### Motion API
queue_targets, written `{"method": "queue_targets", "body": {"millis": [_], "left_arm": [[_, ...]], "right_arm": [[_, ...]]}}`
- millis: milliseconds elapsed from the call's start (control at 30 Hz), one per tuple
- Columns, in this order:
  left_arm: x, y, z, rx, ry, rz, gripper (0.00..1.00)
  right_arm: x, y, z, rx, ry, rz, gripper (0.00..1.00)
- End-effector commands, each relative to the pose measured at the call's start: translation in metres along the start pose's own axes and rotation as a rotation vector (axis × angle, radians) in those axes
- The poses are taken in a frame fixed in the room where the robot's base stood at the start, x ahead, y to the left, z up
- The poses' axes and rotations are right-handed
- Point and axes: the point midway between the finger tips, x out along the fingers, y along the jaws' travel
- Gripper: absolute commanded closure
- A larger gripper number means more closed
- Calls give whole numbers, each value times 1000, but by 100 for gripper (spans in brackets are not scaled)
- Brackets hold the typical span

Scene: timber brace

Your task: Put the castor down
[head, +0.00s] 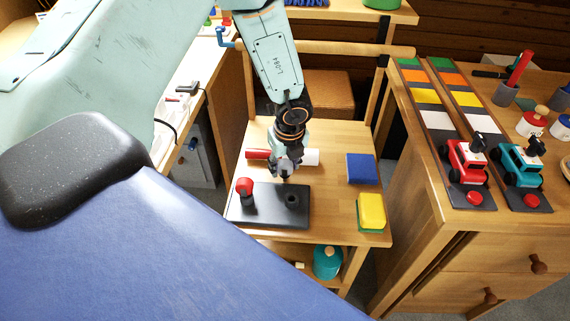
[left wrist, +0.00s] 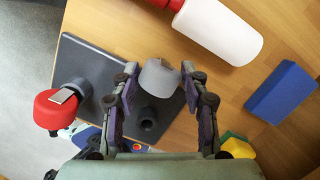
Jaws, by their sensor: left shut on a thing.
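My left gripper (head: 287,165) hangs over the small wooden table, above the back of a dark base plate (head: 265,212). In the left wrist view its fingers (left wrist: 160,82) are on both sides of a small pale grey rounded piece, which I take to be the castor (left wrist: 160,75). The gripper is shut on it. In the head view the fingers mostly hide it. Below it, the plate carries a dark round post or socket (left wrist: 148,118), also in the head view (head: 292,199). A red-topped piece (head: 245,187) stands at the plate's left. My right gripper is not in view.
Behind the plate lies a red and white cylinder (left wrist: 218,30). To the right are a blue block (head: 362,169) and a yellow and green sponge-like block (head: 371,211). A teal bottle (head: 327,262) stands on the lower shelf. A wooden cabinet (head: 470,235) with toys stands at right.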

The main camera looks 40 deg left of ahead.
Motion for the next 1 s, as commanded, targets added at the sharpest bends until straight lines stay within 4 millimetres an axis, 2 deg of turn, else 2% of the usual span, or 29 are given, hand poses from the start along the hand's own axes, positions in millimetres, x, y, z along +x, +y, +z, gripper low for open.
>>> {"method": "queue_targets", "body": {"millis": [233, 267, 500, 833, 967, 1000], "left_arm": [[8, 0, -2, 0, 0, 1, 95], [7, 0, -2, 0, 0, 1, 53], [6, 0, -1, 0, 0, 1, 33], [5, 0, -1, 0, 0, 0, 32], [-5, 0, 1, -1, 0, -1, 32], [-13, -1, 1, -1, -1, -2, 32]], "right_arm": [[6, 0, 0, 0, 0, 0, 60], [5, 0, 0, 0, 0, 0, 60], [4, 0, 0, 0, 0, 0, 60], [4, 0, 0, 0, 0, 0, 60], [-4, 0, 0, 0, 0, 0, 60], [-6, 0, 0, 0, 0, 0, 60]]}}
